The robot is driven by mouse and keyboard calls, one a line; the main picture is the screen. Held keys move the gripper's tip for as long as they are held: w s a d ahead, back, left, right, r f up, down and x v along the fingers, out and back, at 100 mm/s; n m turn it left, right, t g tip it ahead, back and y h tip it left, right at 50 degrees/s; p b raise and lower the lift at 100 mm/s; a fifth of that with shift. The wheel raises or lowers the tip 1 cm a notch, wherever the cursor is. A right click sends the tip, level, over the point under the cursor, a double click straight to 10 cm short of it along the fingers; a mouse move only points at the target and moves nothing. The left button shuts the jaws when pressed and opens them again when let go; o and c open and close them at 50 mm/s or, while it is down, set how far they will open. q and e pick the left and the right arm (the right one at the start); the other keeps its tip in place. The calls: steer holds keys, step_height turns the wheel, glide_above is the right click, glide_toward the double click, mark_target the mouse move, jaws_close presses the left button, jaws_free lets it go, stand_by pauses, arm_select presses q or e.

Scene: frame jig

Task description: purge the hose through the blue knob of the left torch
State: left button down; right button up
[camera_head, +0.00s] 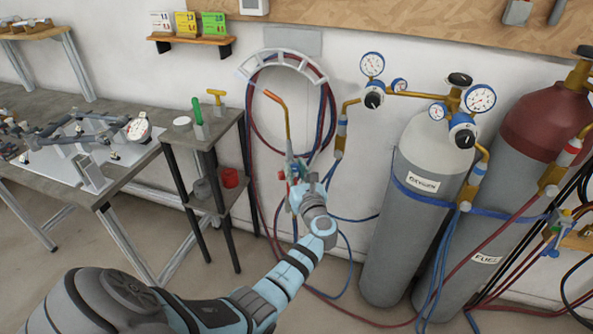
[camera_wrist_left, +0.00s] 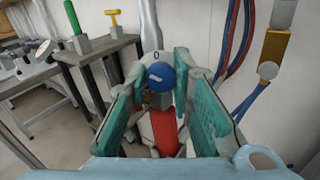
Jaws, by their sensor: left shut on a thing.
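The left torch (camera_head: 281,112) hangs upright on the wall, its brass tube bent over at the top. My left gripper (camera_head: 299,176) reaches its valve body and covers much of it in the head view. In the left wrist view, the blue knob (camera_wrist_left: 161,75) sits between the two teal finger pads of my left gripper (camera_wrist_left: 162,82), which is shut on it. The knob carries a light mark, and a "0" shows on the plate just above it. A red part (camera_wrist_left: 165,130) shows below the knob. My right gripper is not in view.
Red and blue hoses hang on a white curved rack (camera_head: 287,58) behind the torch. An oxygen cylinder (camera_head: 395,230) and a fuel cylinder (camera_head: 478,225) stand to the right. A small shelf stand (camera_head: 222,133) with a red cup (camera_head: 230,177) stands close on the left. Another torch (camera_head: 557,232) hangs far right.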

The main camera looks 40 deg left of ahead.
arm_select(q)
steer(key=n+b, duration=0.2)
steer(key=b, duration=0.1)
steer(key=shift+f+n+y, duration=0.3)
steer(key=shift+f+n, duration=0.05)
steer(key=shift+n, duration=0.05)
steer(key=shift+d+r, duration=0.1)
steer(key=shift+r, duration=0.2)
steer(key=c, duration=1.4)
jaws_free()
steer(key=shift+d, duration=0.1)
steer(key=v, duration=0.7)
steer(key=shift+s+d, duration=0.1)
steer(key=shift+d, duration=0.05)
